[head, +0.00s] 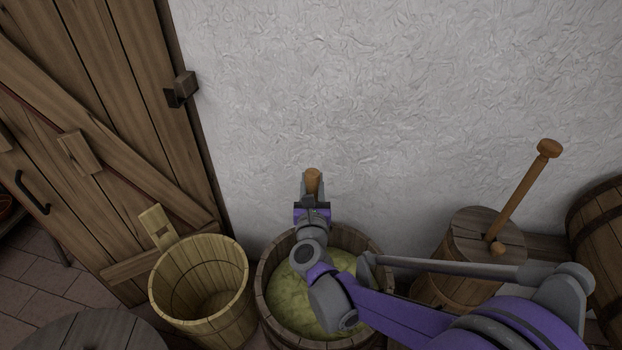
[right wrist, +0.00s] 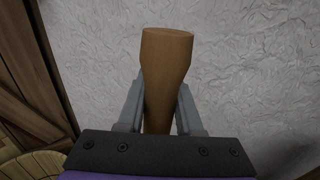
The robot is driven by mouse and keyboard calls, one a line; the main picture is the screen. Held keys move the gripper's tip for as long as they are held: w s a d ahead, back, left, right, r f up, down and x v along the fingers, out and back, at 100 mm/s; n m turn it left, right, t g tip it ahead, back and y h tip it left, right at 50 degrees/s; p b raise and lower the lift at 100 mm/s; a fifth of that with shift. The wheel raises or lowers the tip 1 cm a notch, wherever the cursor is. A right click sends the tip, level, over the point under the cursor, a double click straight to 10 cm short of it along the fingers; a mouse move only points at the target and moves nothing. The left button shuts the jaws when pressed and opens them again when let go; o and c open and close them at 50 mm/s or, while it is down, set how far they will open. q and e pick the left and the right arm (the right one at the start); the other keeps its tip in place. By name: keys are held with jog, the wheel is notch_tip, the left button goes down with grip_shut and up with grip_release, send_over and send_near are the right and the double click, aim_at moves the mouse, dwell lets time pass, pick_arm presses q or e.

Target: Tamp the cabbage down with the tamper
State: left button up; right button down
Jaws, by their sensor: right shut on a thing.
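The tamper's wooden handle (head: 313,181) stands roughly upright in front of the wall, above the far side of the cabbage tub. My right gripper (head: 312,192) is shut on it near its top. In the right wrist view the handle (right wrist: 166,75) stands between the two grey fingers (right wrist: 160,112). The tamper's lower part is hidden behind my gripper and wrist, so I cannot tell whether it touches the cabbage. The pale green shredded cabbage (head: 291,303) fills much of the wooden tub (head: 263,302). My arm covers part of both. My left gripper is not in view.
An empty wooden bucket (head: 212,252) with a raised stave stands left of the tub. A lidded wooden churn (head: 470,232) with a tall rod stands to the right, a barrel (head: 596,225) beyond it. The plastered wall (head: 400,90) is close behind. A plank door (head: 110,110) is at left.

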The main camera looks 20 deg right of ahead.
jog(key=shift+f+b, duration=0.35)
jog(key=shift+f, duration=0.35)
jog(key=shift+w+f, duration=0.1)
jog(key=shift+f, duration=0.25)
jog(key=shift+r, duration=0.1)
notch_tip(320, 180, up, 5)
jog(key=p, duration=0.3)
dwell(0.4)
